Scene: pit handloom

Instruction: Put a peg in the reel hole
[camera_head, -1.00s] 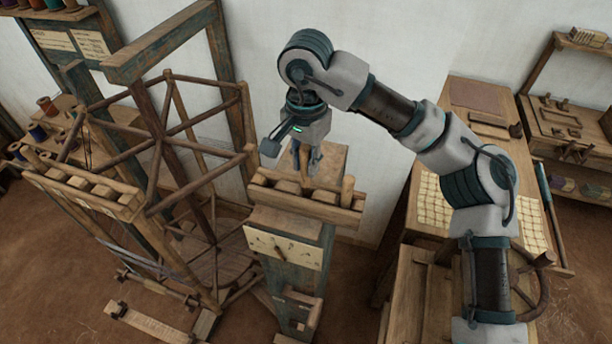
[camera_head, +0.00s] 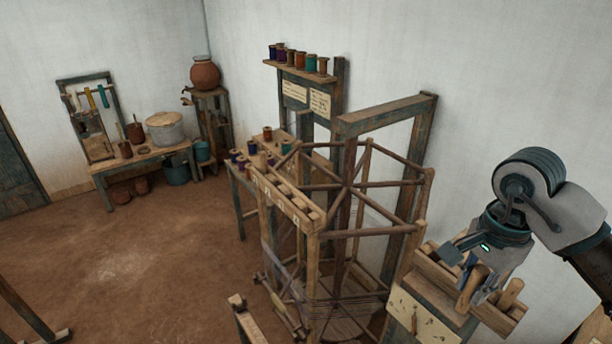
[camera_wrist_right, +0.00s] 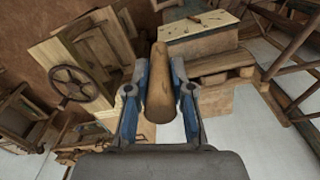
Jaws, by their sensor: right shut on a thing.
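My right gripper (camera_head: 470,272) is at the right of the head view, over a wooden box (camera_head: 437,272) on a post. It is shut on a light wooden peg (camera_head: 471,291). In the right wrist view the peg (camera_wrist_right: 160,90) stands between the two blue fingers of my right gripper (camera_wrist_right: 160,92). Whether the peg's far end still touches the box is unclear. Another peg (camera_head: 510,293) stands in the box, to the right. The reel (camera_head: 345,190), a spoked wooden frame, stands left of the box. I cannot make out its hole. My left gripper is not in view.
A slotted wooden rail (camera_head: 287,197) runs beside the reel. A spool shelf (camera_head: 300,74) hangs behind, and a low bench (camera_head: 140,160) with pots stands at the far left. The dirt floor (camera_head: 140,255) at left is mostly clear.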

